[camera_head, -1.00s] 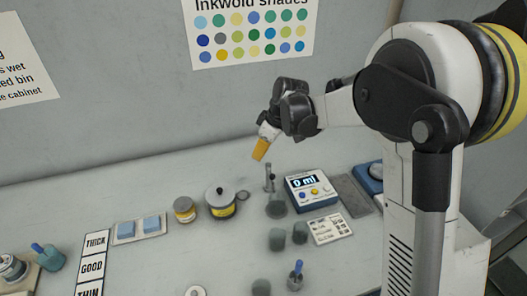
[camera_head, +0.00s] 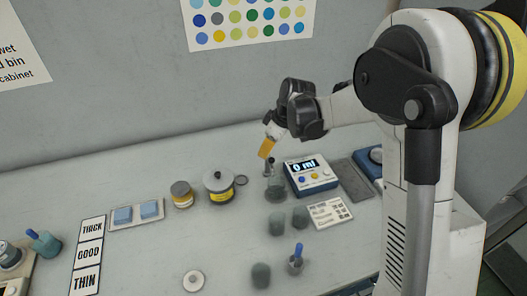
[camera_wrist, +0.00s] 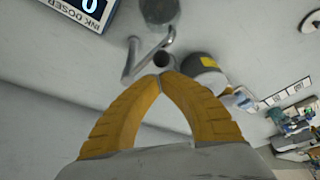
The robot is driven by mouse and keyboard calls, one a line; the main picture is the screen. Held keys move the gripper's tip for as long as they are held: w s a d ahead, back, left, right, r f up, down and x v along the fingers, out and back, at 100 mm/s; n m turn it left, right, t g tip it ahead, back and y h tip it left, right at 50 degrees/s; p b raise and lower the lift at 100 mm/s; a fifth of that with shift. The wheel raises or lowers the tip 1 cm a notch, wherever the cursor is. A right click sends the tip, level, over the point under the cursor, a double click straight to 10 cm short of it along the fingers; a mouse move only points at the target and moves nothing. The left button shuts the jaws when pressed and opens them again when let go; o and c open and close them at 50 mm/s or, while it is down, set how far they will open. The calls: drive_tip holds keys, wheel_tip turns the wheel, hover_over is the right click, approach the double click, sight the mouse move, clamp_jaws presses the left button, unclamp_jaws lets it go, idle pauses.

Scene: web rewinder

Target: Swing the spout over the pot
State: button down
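The metal spout (camera_head: 268,166) stands beside the blue-and-white ink doser (camera_head: 310,175), whose display reads 0 ml. In the wrist view the bent spout tube (camera_wrist: 148,57) lies just beyond my fingertips. My gripper (camera_head: 266,155) has yellow fingers and is just above the spout in the head view. In the wrist view its fingertips (camera_wrist: 160,76) meet, with nothing visible between them; contact with the spout cannot be told.
A dark cup (camera_head: 276,191) stands near the spout, with more cups (camera_head: 277,225) in front. A small jar (camera_head: 182,194) stands left of the pot, and a small dark disc (camera_head: 241,180) lies on its right. The bench behind the pot is clear.

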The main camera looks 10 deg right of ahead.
drive_tip(key=shift+s+d, duration=0.25)
drive_tip(key=shift+d, duration=0.6)
drive_tip(key=shift+f, duration=0.1)
drive_tip(key=shift+a, duration=0.15)
wheel_tip(320, 180, up, 10)
drive_tip(key=p, duration=0.3)
drive_tip(key=shift+a, duration=0.15)
